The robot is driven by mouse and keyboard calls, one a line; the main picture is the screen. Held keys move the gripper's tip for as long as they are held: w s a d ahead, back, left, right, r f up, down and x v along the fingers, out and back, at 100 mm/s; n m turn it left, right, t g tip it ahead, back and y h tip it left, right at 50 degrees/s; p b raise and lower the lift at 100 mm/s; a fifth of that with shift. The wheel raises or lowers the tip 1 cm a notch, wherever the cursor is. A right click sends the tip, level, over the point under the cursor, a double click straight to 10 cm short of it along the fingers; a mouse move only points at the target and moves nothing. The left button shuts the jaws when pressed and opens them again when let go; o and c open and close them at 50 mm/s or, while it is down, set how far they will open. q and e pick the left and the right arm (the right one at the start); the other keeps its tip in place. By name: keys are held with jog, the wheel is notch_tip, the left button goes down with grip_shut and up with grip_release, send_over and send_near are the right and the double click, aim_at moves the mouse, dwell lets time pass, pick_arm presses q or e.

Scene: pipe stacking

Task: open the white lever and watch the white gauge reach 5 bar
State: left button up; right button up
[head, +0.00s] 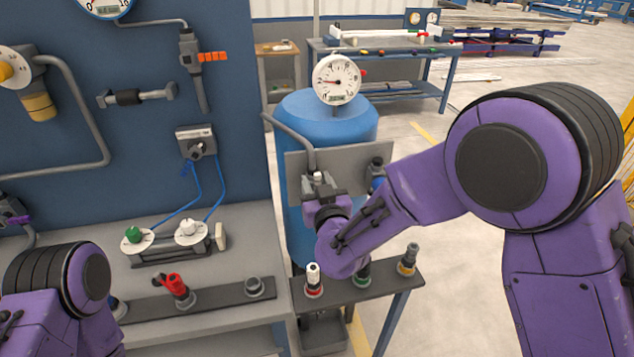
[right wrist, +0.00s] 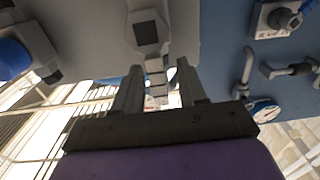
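The white-faced gauge (head: 336,80) stands on top of the blue tank (head: 300,115). Its needle points left; the small digital readout is too small to read. A pale grey-white valve part (head: 318,179) is on the tank's grey plate, at the end of the bent pipe, partly hidden by my right gripper (head: 322,192). In the right wrist view, a grey stem (right wrist: 156,78) with a black square cap above it sits between the fingers of my right gripper (right wrist: 157,85). The fingers are apart, with gaps beside the stem; contact cannot be told. My left gripper is out of view.
A blue valve (head: 376,170) sits right of my gripper on the plate (head: 345,176). A bench (head: 245,240) with a red-handled valve (head: 175,287) and white dials stands left.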

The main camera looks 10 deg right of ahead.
jog(key=s+b, duration=0.2)
jog(key=s, duration=0.8)
jog(key=shift+s+d, duration=0.2)
jog(key=shift+s, duration=0.05)
jog(key=shift+s, duration=0.1)
